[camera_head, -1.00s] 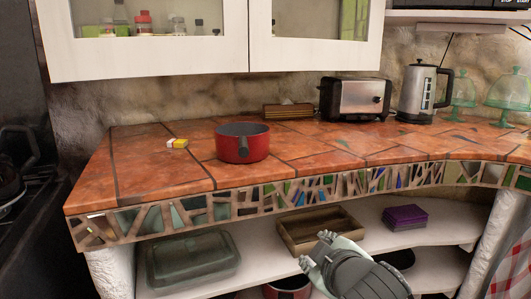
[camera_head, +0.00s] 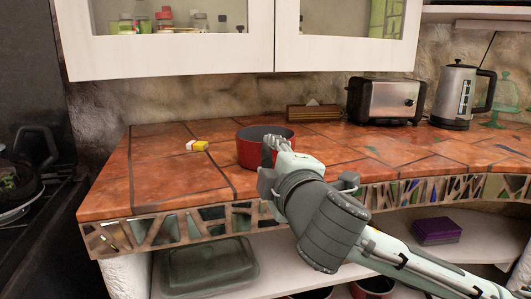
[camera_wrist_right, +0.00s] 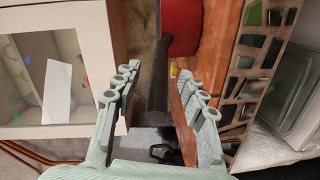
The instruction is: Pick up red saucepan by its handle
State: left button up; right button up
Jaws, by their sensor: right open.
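The red saucepan (camera_head: 247,154) stands on the tiled counter, partly hidden behind my right gripper (camera_head: 275,152) in the head view. In the right wrist view, the saucepan's red side (camera_wrist_right: 183,28) is at the top and its black handle (camera_wrist_right: 157,88) points down towards the gripper. My right gripper (camera_wrist_right: 156,72) is open, with one finger on each side of the handle. The handle lies between the fingers, with a gap visible on both sides; contact cannot be seen. My left gripper is not in view.
The orange tiled counter (camera_head: 160,178) has a mosaic front edge close to my right arm. A small yellow and white item (camera_head: 199,146) lies left of the saucepan. A toaster (camera_head: 384,101) and a kettle (camera_head: 456,96) stand behind right. Cabinets (camera_head: 170,48) hang above.

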jog(key=shift+x, duration=0.95)
grip_shut()
jog(key=shift+r, duration=0.3)
